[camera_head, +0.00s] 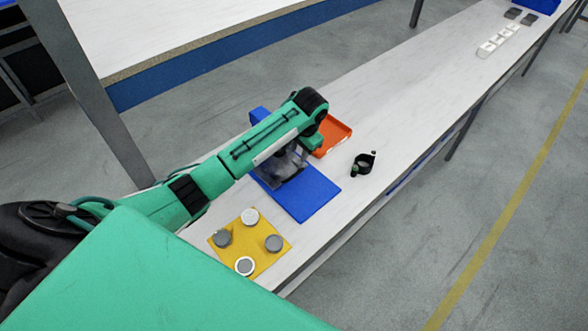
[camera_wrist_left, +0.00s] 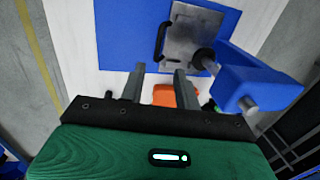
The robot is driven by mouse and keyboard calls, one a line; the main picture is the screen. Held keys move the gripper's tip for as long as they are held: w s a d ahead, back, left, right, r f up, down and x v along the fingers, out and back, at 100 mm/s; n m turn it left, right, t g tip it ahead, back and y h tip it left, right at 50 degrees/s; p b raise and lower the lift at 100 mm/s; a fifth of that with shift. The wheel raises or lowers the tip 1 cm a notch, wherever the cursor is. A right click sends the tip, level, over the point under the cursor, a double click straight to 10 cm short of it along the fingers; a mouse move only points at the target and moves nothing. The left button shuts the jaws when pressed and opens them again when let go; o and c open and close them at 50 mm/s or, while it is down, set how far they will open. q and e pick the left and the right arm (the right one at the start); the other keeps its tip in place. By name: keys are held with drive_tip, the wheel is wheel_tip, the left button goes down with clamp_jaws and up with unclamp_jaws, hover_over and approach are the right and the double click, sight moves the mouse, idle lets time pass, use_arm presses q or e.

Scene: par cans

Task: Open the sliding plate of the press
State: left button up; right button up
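The press has a blue base plate (camera_head: 310,196) on the bench, a blue upright (camera_head: 258,116) and a grey metal sliding plate (camera_head: 282,172). In the left wrist view the sliding plate (camera_wrist_left: 186,32) lies on the blue base (camera_wrist_left: 120,28) and has a black bar handle (camera_wrist_left: 162,42) along one edge. The press's blue arm (camera_wrist_left: 245,78) and a round black part (camera_wrist_left: 203,58) stand beside it. My left gripper (camera_wrist_left: 158,78) is open, its two fingers apart and empty, near the handle and not around it. In the head view my arm partly hides the press. My right gripper is not in view.
An orange tray (camera_head: 334,133) stands just behind the press; a black ring-shaped holder (camera_head: 363,165) stands to its right. A yellow mat (camera_head: 234,250) with several round cans lies in front. White pieces (camera_head: 491,46) lie far along the bench. The bench between is clear.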

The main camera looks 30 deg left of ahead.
sight(293, 176)
use_arm(q)
drive_tip(key=f, duration=0.4)
drive_tip(key=a+f+p, duration=0.1)
drive_tip(key=f, duration=0.3)
drive_tip(key=a+f, duration=0.1)
drive_tip(key=f, duration=0.4)
drive_tip(key=shift+w+a, duration=0.15)
drive_tip(key=shift+w, duration=0.2)
clamp_jaws()
